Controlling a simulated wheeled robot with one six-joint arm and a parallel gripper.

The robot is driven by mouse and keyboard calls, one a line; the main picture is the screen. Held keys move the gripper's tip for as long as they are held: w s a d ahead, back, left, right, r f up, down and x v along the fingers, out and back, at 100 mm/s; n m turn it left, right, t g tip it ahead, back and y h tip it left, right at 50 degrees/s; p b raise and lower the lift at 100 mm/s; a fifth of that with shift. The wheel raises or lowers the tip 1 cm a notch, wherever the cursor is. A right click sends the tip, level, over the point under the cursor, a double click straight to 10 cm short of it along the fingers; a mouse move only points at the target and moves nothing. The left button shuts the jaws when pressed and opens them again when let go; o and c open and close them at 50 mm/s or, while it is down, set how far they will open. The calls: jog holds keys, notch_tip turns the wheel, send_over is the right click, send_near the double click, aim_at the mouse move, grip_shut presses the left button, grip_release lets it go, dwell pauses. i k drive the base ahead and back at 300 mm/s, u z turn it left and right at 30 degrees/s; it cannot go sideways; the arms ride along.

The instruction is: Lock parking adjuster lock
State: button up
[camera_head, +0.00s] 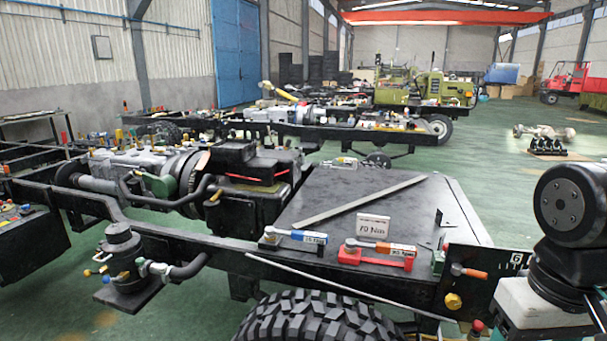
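I cannot tell for sure which part is the parking adjuster lock. On the dark chassis frame (180,236) at the right end, a dark plate (487,294) carries a small part with an orange handle (473,272) and a yellow knob (453,301) below it. A green part (438,262) sits just left of it. These are small, and whether any is locked cannot be told. Part of my arm, black joints on a white body, stands at the right edge. My gripper is not in view.
A black deck (335,190) bears a blue-handled tool (298,235), a red tool holder (377,252) and a "70 Nm" sign (373,225). A large tyre (318,318) is in front. A thin rod (340,283) runs along the frame side.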

aim_at(457, 269)
jog(key=k, duration=0.6)
jog(key=z, duration=0.55)
jog(key=i, duration=1.25)
jog(key=u, duration=0.55)
